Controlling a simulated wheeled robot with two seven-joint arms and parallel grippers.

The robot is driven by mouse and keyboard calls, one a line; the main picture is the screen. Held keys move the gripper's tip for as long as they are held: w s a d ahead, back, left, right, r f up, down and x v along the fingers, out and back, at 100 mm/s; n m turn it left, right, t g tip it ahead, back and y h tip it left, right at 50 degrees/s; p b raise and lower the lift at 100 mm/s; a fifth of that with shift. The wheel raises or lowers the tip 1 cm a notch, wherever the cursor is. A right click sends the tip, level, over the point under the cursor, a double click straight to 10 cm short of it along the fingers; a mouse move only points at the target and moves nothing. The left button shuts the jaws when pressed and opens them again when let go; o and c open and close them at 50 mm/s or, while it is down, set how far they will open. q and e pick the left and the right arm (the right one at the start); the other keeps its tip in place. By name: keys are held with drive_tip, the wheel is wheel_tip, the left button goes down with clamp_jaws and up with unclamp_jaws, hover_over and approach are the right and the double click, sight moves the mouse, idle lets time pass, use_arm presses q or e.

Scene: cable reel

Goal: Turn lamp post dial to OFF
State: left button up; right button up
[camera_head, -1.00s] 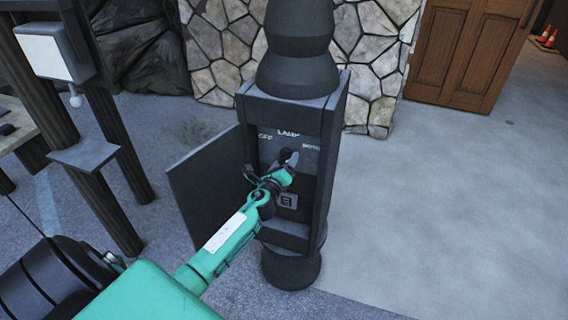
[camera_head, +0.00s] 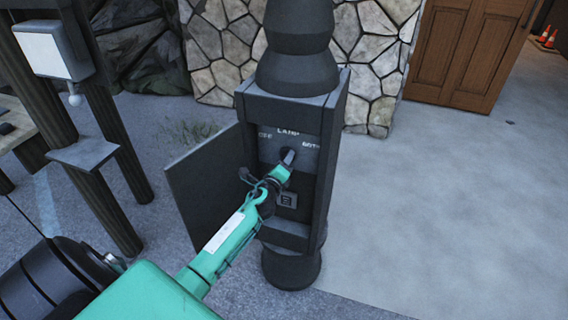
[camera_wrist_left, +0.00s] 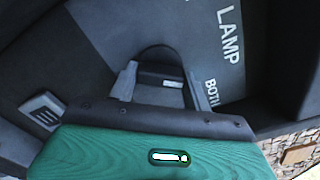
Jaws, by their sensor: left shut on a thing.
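The lamp post (camera_head: 295,80) stands upright with a recessed panel open at its front. The panel (camera_head: 311,162) bears the words LAMP, OFF at the left and BOTH at the right. My left gripper (camera_head: 288,158) reaches into the recess from the lower left and is at the dial, below the word LAMP. In the left wrist view the dark dial (camera_wrist_left: 160,78) sits between the two grey fingers of my left gripper (camera_wrist_left: 162,92), which are shut on it. The gripper hides much of the dial in the head view, so its pointing direction is unclear. My right gripper is not in view.
The post's door (camera_head: 205,185) hangs open to the left, close beside my left arm. A small socket-like plate (camera_head: 287,199) is below the dial. A wooden post structure (camera_head: 95,160) stands at left. The paving at right (camera_head: 440,200) is clear.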

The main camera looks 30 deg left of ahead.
use_arm(q)
drive_tip(key=n+p, duration=0.1)
drive_tip(key=n, duration=1.6)
drive_tip(key=shift+f, duration=0.1)
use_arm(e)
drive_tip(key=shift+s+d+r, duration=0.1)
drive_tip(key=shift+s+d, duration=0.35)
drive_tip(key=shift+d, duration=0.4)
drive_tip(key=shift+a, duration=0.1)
